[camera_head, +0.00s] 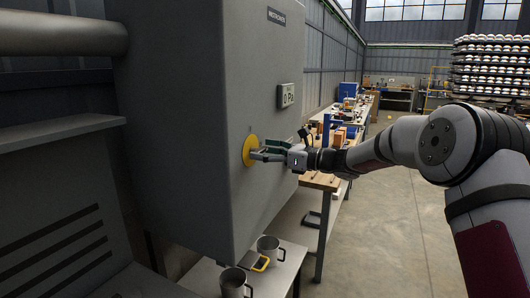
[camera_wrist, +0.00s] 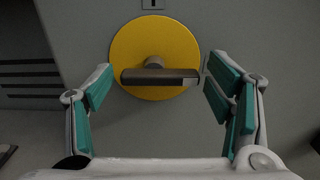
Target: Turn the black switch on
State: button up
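The black switch (camera_wrist: 160,75) is a dark bar-shaped handle on a round yellow plate (camera_wrist: 127,48), fixed to the side of a grey cabinet (camera_head: 190,110). In the wrist view the handle lies about level, with a small mark above the plate. My gripper (camera_wrist: 156,88) is open, with its green-padded fingers on the left and right of the handle, apart from it. In the head view my gripper (camera_head: 262,153) reaches the yellow plate (camera_head: 248,151) from the right and hides most of the handle.
A display reading "0 Pa" (camera_head: 286,95) is on the cabinet above my gripper. Two mugs (camera_head: 233,283) (camera_head: 268,246) and a yellow-edged device (camera_head: 260,264) sit on a low table beneath. A wooden workbench (camera_head: 322,181) stands behind my gripper. The floor at right is clear.

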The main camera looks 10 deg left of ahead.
jog(key=c, duration=0.7)
jog(key=shift+n, duration=0.4)
jog(key=n+b, duration=0.1)
jog(key=n, duration=0.1)
jog(key=shift+n+b, duration=0.35)
jog(key=shift+n, duration=0.05)
jog(key=n+b, duration=0.2)
jog(key=n, duration=0.2)
jog(key=shift+s+a+n, duration=0.1)
jog(key=shift+n, duration=0.2)
jog(key=n+b, duration=0.5)
jog(key=shift+s, duration=0.15)
jog(key=n+b, duration=0.3)
jog(key=b, duration=0.1)
jog(key=shift+s+a+n+b, duration=0.1)
jog(key=shift+n+b, duration=0.7)
jog(key=shift+b, duration=0.1)
jog(key=shift+s+r, duration=0.1)
